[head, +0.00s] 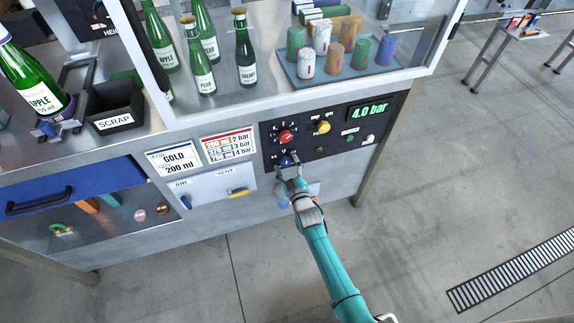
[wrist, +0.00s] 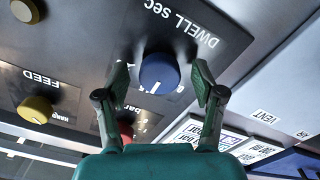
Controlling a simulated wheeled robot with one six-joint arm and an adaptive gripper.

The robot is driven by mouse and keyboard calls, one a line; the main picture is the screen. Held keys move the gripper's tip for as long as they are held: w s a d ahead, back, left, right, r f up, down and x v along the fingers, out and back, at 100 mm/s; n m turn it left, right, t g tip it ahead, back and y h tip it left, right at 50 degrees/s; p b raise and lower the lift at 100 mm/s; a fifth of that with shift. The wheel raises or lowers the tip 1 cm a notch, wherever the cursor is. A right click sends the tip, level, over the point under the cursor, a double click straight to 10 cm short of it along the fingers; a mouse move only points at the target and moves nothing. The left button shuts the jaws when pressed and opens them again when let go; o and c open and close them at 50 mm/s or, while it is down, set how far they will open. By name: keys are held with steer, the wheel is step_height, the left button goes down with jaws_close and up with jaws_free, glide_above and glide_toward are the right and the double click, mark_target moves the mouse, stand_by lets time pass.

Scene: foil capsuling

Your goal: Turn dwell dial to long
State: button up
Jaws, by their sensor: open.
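The dwell dial is a blue knob (wrist: 159,74) with a white pointer line, under the label "DWELL sec" in the wrist view. It also shows in the head view (head: 287,161), low on the black control panel (head: 340,135). My gripper (wrist: 162,84) is open, with one finger on each side of the blue knob. I cannot tell whether the fingers touch it. The white line points toward the bottom of the wrist view. The scale marks around the knob are mostly hidden or too small to read.
A red knob (head: 286,136) sits just above the dwell dial, and a yellow feed knob (head: 323,127) is to its right. Air and vent levers (head: 238,192) are to the left. Bottles and capsules stand behind the clear guard.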

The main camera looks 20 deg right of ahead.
steer(key=shift+w, duration=0.1)
steer(key=c, duration=1.1)
steer(key=shift+c, duration=0.2)
steer(key=m, duration=0.5)
steer(key=shift+a+m, duration=0.1)
steer(key=shift+m, duration=0.3)
steer(key=m, duration=0.6)
